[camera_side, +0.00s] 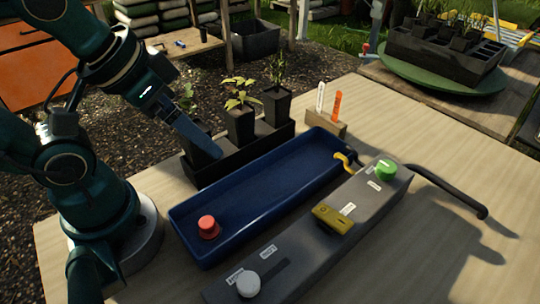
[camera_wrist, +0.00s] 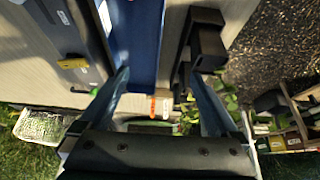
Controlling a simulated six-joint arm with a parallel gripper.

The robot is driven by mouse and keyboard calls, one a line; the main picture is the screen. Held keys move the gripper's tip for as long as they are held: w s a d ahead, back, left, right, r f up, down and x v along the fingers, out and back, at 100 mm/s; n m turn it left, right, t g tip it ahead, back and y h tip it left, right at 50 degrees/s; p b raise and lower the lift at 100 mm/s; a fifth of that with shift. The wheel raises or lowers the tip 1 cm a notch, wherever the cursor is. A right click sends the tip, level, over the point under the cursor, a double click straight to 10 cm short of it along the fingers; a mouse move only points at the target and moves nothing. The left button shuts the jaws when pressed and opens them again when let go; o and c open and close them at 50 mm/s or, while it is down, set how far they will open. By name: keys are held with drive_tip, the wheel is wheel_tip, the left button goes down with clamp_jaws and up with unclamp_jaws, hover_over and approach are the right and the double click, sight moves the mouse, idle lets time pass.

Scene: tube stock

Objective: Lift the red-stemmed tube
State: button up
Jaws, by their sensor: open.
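Three black tube pots with seedlings stand in a black rack (camera_side: 215,172) in the side view. The left pot (camera_side: 200,146) is partly hidden behind my gripper's finger. The middle pot (camera_side: 240,124) has a yellow-green leafy plant (camera_side: 240,93). The right pot (camera_side: 277,104) has a taller, thin green plant (camera_side: 277,70). The stem colours are too small to tell, so I cannot say which is red-stemmed. My gripper (camera_side: 200,128) is open and empty, beside and in front of the left pot. In the wrist view, the rack (camera_wrist: 181,62) lies between the fingertips (camera_wrist: 158,78), toward the right finger.
A blue trough (camera_side: 183,222) with a red knob (camera_side: 208,227) lies in front of the rack. A wooden block (camera_side: 330,120) holds white and orange labels. The right tabletop is clear.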

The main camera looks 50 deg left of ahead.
drive_tip(key=g, duration=0.4)
approach(239, 108)
drive_tip(key=d, duration=0.3)
drive_tip(key=shift+g, duration=0.7)
drive_tip(key=a+f, duration=0.1)
drive_tip(key=w+a+f, duration=0.1)
drive_tip(key=f, duration=0.1)
drive_tip(key=a+f, duration=0.1)
drive_tip(key=shift+w+f, duration=0.25)
drive_tip(key=shift+f, duration=2.9)
